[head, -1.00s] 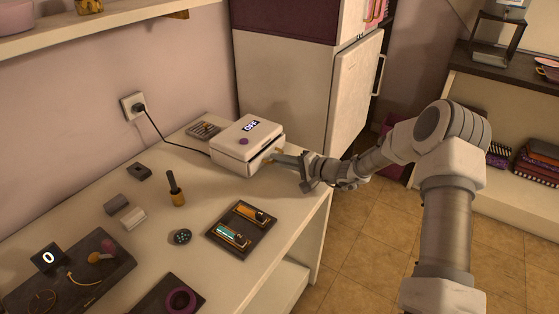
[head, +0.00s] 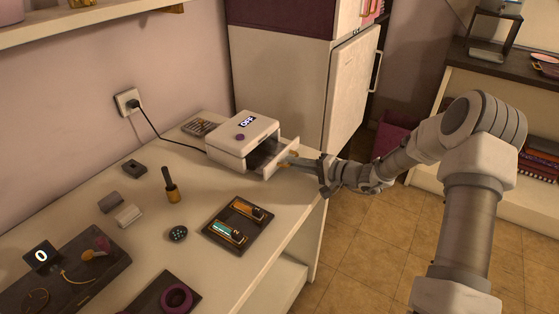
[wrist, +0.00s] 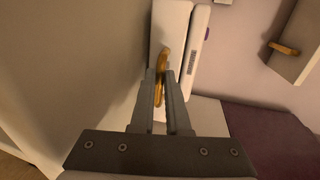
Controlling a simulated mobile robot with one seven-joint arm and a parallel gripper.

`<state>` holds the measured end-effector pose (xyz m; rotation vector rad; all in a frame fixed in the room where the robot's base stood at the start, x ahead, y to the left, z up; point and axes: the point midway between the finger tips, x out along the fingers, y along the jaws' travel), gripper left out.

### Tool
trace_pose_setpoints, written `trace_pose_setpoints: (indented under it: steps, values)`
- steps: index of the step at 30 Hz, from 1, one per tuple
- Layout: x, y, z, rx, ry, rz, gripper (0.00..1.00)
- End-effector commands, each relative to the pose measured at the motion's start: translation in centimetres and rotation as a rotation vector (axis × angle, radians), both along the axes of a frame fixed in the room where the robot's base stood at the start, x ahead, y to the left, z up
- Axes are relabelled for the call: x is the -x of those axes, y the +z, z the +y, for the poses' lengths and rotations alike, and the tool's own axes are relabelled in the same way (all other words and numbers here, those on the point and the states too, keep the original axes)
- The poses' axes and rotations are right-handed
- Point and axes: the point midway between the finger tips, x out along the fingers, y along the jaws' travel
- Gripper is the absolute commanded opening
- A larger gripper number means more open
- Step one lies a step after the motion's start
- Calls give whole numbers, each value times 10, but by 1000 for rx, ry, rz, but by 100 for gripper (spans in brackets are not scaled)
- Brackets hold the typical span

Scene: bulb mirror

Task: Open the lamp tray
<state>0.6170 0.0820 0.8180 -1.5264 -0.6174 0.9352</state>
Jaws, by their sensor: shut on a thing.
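The lamp box (head: 236,138) is white with a small "OFF" display and a purple button on top. It stands at the back of the table near the fridge. Its lamp tray (head: 281,160) is pulled out towards the right, and a dark inside shows between the tray front and the box. My gripper (head: 295,160) is at the tray front, shut on the brass tray handle (wrist: 162,75). In the wrist view the two fingers (wrist: 166,82) close around the handle against the white front. What lies in the tray is hard to make out.
A black cord runs from the box to a wall socket (head: 128,102). A dark tray with two cells (head: 238,222), a brass-based tool (head: 171,186) and small blocks stand on the table (head: 200,275). The fridge (head: 285,85) rises behind the box.

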Motion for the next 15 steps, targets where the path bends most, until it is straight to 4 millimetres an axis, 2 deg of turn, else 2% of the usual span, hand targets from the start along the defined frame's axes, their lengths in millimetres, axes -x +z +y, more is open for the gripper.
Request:
trace_pose_setpoints:
  steps: [1, 6, 9, 13, 14, 15]
  values:
    - [7, -2, -14, 2, -6, -1, 0]
    - [25, -1, -40, 0, -4, -2, 0]
    - [30, 0, -47, 1, -3, -1, 0]
    - [29, 1, -45, 0, -2, 0, 0]
    - [29, 1, -45, 0, -2, 0, 15]
    - [29, 1, -45, 0, -2, 0, 22]
